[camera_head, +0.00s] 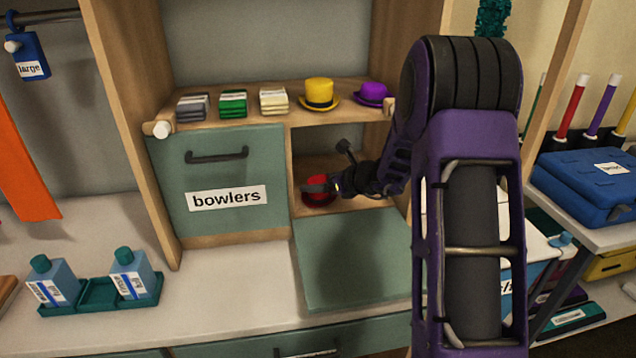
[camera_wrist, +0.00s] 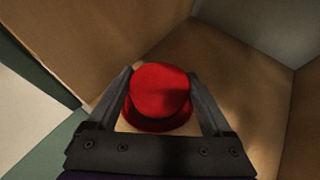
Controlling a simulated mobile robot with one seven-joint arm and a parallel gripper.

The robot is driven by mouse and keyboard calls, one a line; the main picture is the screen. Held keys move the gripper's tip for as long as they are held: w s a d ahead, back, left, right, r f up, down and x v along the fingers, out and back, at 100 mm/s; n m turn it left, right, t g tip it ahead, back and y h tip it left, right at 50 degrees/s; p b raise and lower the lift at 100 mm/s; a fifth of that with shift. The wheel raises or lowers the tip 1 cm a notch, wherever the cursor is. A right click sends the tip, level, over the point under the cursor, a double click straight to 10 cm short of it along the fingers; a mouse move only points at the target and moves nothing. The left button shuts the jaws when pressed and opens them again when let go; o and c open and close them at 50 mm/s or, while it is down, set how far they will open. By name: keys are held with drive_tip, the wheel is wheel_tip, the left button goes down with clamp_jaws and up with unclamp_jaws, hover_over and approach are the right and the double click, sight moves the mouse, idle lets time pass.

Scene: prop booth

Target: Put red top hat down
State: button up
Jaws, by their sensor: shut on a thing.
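The red top hat (camera_wrist: 160,92) is between the two fingers of my gripper (camera_wrist: 162,100) in the wrist view, crown toward the camera. My gripper is shut on it. In the head view the red top hat (camera_head: 318,198) shows low inside the open wooden compartment (camera_head: 325,165), with my gripper (camera_head: 322,188) reaching in from the right. The hat is at or just above the compartment floor; I cannot tell if it touches. Part of the hat is hidden behind my gripper.
A green door panel (camera_head: 352,258) hangs open below the compartment. Left is a shut green door labelled "bowlers" (camera_head: 228,197). The shelf above holds a yellow hat (camera_head: 319,94), a purple hat (camera_head: 371,93) and folded stacks (camera_head: 233,103). Side walls bound the compartment closely.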

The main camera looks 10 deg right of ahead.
drive_tip(key=shift+f, duration=0.2)
drive_tip(key=o, duration=1.1)
drive_tip(key=shift+r, duration=0.1)
drive_tip(key=shift+r, duration=0.25)
drive_tip(key=p+v, duration=0.1)
drive_tip(key=v, duration=1.1)
drive_tip(key=shift+f, duration=0.1)
